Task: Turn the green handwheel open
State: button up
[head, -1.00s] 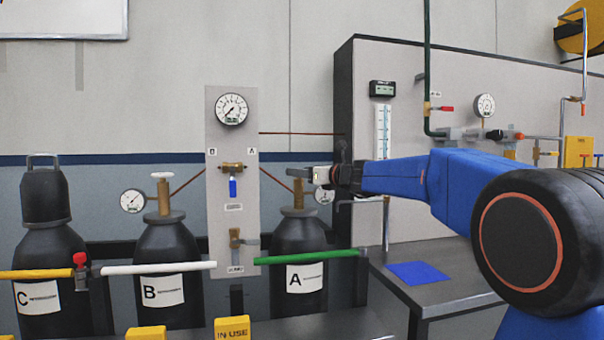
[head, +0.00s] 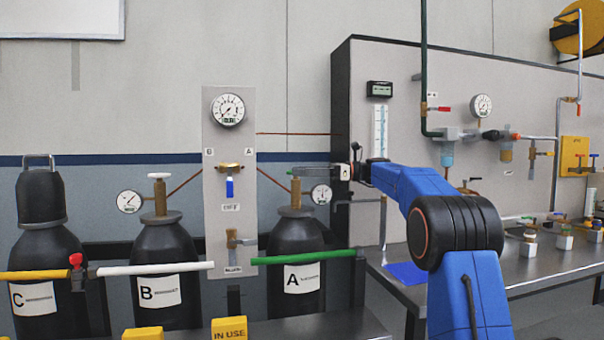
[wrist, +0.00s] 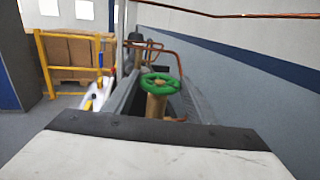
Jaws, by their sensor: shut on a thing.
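The green handwheel (wrist: 160,83) sits on top of the brass valve stem (wrist: 155,106), as the wrist view shows. In the head view the brass valve (head: 295,196) rises from the black cylinder A (head: 298,241), and the wheel is mostly hidden by my gripper's fingers. My gripper (head: 297,172) reaches in from the right at the height of the wheel and is shut on it. In the wrist view the pale gripper body (wrist: 155,153) fills the bottom, and the fingers' contact with the wheel does not show.
A gauge (head: 321,194) sits just right of the valve. A grey panel (head: 230,130) with a larger gauge stands to the left. Cylinder B (head: 166,251) has a white handwheel (head: 158,177). A green bar (head: 303,257) crosses cylinder A. A metal bench (head: 430,268) stands at right.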

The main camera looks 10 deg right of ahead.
jog(key=shift+w+n+g, duration=0.2)
jog(key=shift+n+g, duration=0.75)
jog(key=shift+g, duration=0.5)
jog(key=shift+w+n+g, duration=0.2)
jog(key=shift+n+g, duration=0.75)
jog(key=shift+g, duration=0.5)
jog(key=shift+r+g, duration=0.1)
jog(key=shift+g, duration=0.3)
jog(key=o, duration=1)
jog(key=shift+o, duration=0.2)
jog(key=shift+a+r, duration=0.1)
